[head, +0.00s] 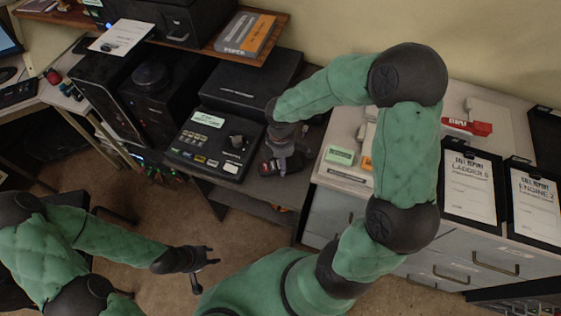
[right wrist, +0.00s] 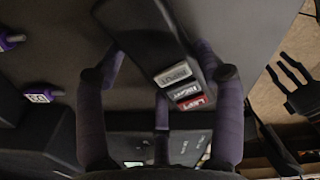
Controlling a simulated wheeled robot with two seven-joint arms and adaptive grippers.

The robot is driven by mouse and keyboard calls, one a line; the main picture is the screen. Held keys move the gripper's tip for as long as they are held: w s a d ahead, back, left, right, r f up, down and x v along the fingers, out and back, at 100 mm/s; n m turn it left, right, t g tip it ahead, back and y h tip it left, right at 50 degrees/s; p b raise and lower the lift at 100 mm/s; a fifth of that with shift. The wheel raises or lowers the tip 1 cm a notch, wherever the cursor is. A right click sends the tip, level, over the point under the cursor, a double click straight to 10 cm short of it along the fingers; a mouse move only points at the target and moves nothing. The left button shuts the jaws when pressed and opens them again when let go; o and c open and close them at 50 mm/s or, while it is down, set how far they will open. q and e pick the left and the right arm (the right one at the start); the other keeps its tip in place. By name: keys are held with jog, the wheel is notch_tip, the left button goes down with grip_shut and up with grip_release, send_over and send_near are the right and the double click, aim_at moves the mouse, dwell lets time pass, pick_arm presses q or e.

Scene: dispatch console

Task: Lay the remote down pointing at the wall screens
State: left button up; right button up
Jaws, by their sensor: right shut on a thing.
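The remote (right wrist: 178,62) is a dark, long bar with white, dark and red labelled buttons reading INPUT, RIGHT and LEFT. It fills the upper middle of the right wrist view, between my fingers. My right gripper (head: 283,163) is shut on it, beside the black console (head: 212,140) in the head view. There the remote is mostly hidden by the gripper. My left gripper (head: 208,268) is open and empty, low over the floor area. I cannot make out the wall screens in either view.
A black box (head: 250,80) stands behind the console. Dark computer towers (head: 105,85) stand to its left. A cabinet top (head: 335,135) at right holds a green-and-white box (head: 341,155), a red stapler (head: 467,127) and call report clipboards (head: 471,185). A wooden shelf (head: 215,48) overhangs the back.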

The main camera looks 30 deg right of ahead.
jog(key=shift+f, duration=0.15)
jog(key=o, duration=1.2)
notch_tip(320, 180, up, 12)
jog(key=p, duration=0.5)
